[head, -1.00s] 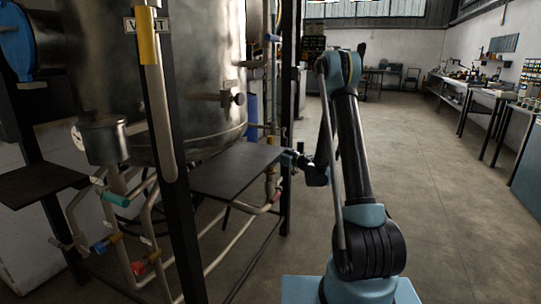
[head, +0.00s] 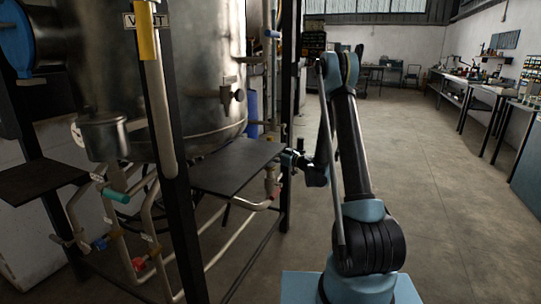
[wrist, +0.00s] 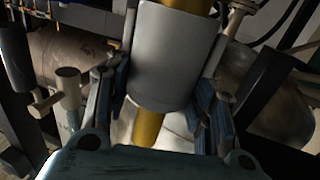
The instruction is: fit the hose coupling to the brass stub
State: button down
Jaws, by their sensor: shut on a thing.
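In the wrist view my gripper (wrist: 168,98) is shut around a smooth grey cylindrical sleeve, which looks like the hose coupling (wrist: 172,55). A yellow, brass-coloured round piece shows above the sleeve (wrist: 188,4) and below it (wrist: 147,126). I cannot tell whether either yellow part is the brass stub or how they join inside the sleeve. In the head view my gripper (head: 288,158) is small, at the right edge of a dark shelf by the frame post. What it holds is too small to make out there.
A large steel tank (head: 190,75) fills the left, with black frame posts (head: 182,225) and pipes with coloured valve handles below. The dark shelf (head: 235,168) lies beside my gripper. Open concrete floor (head: 440,210) is to the right. Workbenches (head: 480,90) line the far right wall.

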aim_at(270, 137)
jog(key=shift+f, duration=0.1)
jog(key=c, duration=0.6)
grip_release()
jog(key=shift+c, duration=0.2)
jog(key=shift+r, duration=4.9)
